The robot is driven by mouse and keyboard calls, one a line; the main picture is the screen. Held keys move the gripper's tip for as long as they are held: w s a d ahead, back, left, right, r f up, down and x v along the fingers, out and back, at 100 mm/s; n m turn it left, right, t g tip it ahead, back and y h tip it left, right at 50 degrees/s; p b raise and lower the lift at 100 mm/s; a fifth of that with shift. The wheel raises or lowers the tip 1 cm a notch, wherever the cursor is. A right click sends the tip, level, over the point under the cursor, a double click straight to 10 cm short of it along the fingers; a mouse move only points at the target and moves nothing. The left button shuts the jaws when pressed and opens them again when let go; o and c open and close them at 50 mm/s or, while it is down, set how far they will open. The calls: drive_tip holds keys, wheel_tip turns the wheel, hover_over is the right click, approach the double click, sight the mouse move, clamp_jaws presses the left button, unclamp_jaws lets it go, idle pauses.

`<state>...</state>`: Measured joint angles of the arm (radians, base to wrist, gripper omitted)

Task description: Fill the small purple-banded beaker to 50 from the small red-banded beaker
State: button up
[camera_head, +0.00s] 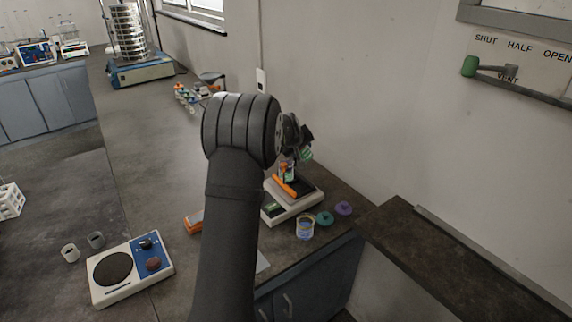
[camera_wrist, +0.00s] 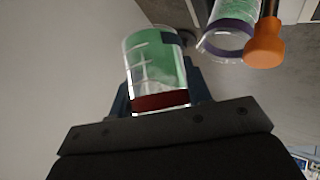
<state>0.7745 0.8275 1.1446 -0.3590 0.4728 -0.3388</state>
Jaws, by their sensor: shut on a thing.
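The small red-banded beaker (camera_wrist: 157,75) is clear, has white graduation marks and green contents, and sits between my gripper's jaws in the wrist view. My gripper (camera_wrist: 158,105) is shut on it. In the head view my gripper (camera_head: 295,140) is above the balance, and the held beaker shows as a small green patch (camera_head: 306,154), tilted. The small purple-banded beaker (camera_wrist: 226,42) is just beside the held beaker in the wrist view. It has green inside and is partly cut off by the top edge. Its fill level cannot be read.
An orange-handled tool (camera_wrist: 264,45) is close to the purple-banded beaker. The white balance (camera_head: 291,207) is below my gripper. Another beaker (camera_head: 305,229), a teal lid (camera_head: 325,218) and a purple lid (camera_head: 343,208) are right of it. A hotplate (camera_head: 132,269) is at the left.

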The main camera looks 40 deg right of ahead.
drive_tip(key=shift+w+a+r, duration=0.1)
drive_tip(key=shift+w+a, duration=0.1)
drive_tip(key=shift+w+a+r+n+g+h+p, duration=0.2)
drive_tip(key=shift+r+n+g+h+p, duration=0.1)
drive_tip(key=shift+n+g+h+p, duration=0.4)
idle(2.0)
drive_tip(key=shift+f+g+h+p, duration=0.4)
drive_tip(key=shift+f+h+p, duration=0.1)
drive_tip(key=shift+h, duration=0.2)
idle(1.9)
drive_tip(key=shift+r+n+h+p, duration=0.25)
drive_tip(key=shift+n+h+p, duration=0.15)
drive_tip(key=shift+p, duration=0.05)
idle(2.0)
